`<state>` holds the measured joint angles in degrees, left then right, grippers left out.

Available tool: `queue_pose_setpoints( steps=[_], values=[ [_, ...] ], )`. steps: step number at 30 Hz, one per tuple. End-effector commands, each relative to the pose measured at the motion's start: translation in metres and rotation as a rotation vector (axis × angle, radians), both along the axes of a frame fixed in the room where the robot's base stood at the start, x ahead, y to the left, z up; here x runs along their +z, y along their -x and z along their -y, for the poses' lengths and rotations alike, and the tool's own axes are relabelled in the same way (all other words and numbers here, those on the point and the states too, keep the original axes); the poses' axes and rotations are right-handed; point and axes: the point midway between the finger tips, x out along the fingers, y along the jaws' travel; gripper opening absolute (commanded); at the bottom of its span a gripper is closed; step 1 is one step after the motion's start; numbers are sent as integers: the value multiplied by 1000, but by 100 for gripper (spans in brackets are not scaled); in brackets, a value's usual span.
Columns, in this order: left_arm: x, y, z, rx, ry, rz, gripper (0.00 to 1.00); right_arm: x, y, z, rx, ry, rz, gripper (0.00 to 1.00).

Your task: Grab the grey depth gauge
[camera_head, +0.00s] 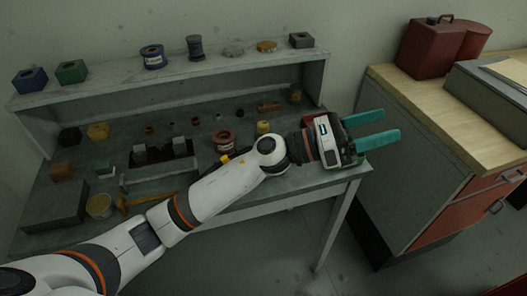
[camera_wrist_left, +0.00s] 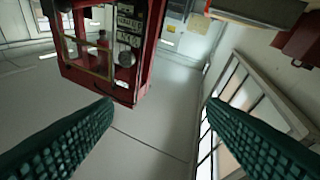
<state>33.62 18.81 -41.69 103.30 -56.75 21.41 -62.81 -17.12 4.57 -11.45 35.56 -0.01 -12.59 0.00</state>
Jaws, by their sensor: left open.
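My left gripper (camera_head: 391,125) is open, with its two teal fingers apart and pointing right, past the right end of the workbench (camera_head: 335,185). In the left wrist view the ribbed fingers (camera_wrist_left: 160,101) are apart, with nothing between them but distant floor and wall. I cannot pick out the grey depth gauge for certain in either view. Small items on the bench are dark and too small to name, and my left arm hides part of the bench front. My right gripper is not in view.
A raised shelf (camera_head: 110,88) at the back holds a blue block (camera_head: 30,80), a green block (camera_head: 71,72) and spools. A black fixture with grey blocks (camera_head: 165,152) stands mid-bench. A wooden-topped cabinet (camera_head: 410,90) stands right. A red machine (camera_wrist_left: 105,50) shows in the wrist view.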

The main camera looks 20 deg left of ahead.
Motion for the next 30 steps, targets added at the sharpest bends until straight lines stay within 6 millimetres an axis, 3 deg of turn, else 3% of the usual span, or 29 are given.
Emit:
queue_pose_setpoints(
  steps=[3,5,7,11,15,18,21,25,30],
  values=[
    [-25,6,20,-162,-398,419,66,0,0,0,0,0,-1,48],
    [-45,2,15,-256,-603,609,66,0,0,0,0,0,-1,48],
    [-67,-10,-5,-378,-845,802,66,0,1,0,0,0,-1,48],
    [-89,-45,-78,-632,-1277,1039,66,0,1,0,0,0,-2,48],
    [-75,-74,-164,-884,-1615,1096,66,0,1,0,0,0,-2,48],
    [-58,-82,-206,-1006,-1749,1073,66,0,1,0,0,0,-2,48],
    [-49,-84,-227,-1072,-1808,1050,66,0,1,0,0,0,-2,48],
    [-60,-84,-233,-1096,-1821,1040,66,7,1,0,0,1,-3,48],
    [-90,-83,-232,-1094,-1818,1041,66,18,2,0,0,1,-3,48]
  ],
)
